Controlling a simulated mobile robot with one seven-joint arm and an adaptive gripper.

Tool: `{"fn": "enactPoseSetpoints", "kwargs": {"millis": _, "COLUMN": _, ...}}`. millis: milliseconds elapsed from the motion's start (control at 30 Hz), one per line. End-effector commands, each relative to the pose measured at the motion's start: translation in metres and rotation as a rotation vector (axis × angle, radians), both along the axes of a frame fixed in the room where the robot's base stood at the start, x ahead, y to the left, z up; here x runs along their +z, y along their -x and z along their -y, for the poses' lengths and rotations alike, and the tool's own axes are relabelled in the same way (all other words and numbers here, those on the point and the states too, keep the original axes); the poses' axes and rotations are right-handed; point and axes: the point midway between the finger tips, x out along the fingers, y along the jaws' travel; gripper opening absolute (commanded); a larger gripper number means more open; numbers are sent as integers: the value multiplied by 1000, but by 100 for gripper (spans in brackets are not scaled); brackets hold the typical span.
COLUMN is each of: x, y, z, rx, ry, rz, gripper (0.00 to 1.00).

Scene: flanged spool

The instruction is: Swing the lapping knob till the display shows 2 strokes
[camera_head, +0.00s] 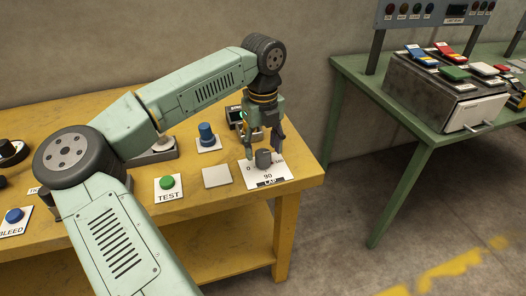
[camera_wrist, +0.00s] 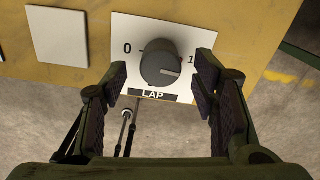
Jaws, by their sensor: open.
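The lapping knob (camera_wrist: 160,62) is a dark grey round knob on a white plate (camera_wrist: 190,32) marked LAP, with 0 at the left and a partly hidden number at the right. A light line on the knob points right in the wrist view. In the head view the knob (camera_head: 263,159) stands near the table's right front corner, with 90 on the plate's near side. My gripper (camera_head: 264,150) points down over it, open, its fingers on either side of the knob, apart from it in the wrist view. A dark box (camera_head: 235,113), possibly the display, is partly hidden behind my gripper; no reading is legible.
On the yellow table (camera_head: 225,200) are a blank light plate (camera_head: 216,176), a green TEST button (camera_head: 167,182), a blue knob (camera_head: 206,131) and a blue BLEED button (camera_head: 14,215). A green table (camera_head: 350,72) with a switch box stands apart at the right.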

Motion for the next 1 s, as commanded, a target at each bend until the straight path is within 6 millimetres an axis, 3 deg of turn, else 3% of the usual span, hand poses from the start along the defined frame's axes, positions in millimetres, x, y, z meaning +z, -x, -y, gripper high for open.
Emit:
{"fn": "enactPoseSetpoints", "kwargs": {"millis": 233, "x": -28, "y": 0, "z": 0, "rx": -1, "ry": 1, "rz": -2, "gripper": 54}}
{"fn": "enactPoseSetpoints", "kwargs": {"millis": 567, "x": -32, "y": 0, "z": 0, "rx": -2, "ry": 2, "rz": 1, "gripper": 54}}
{"fn": "enactPoseSetpoints", "kwargs": {"millis": 1000, "x": -32, "y": 0, "z": 1, "rx": -2, "ry": 2, "rz": 1, "gripper": 25}}
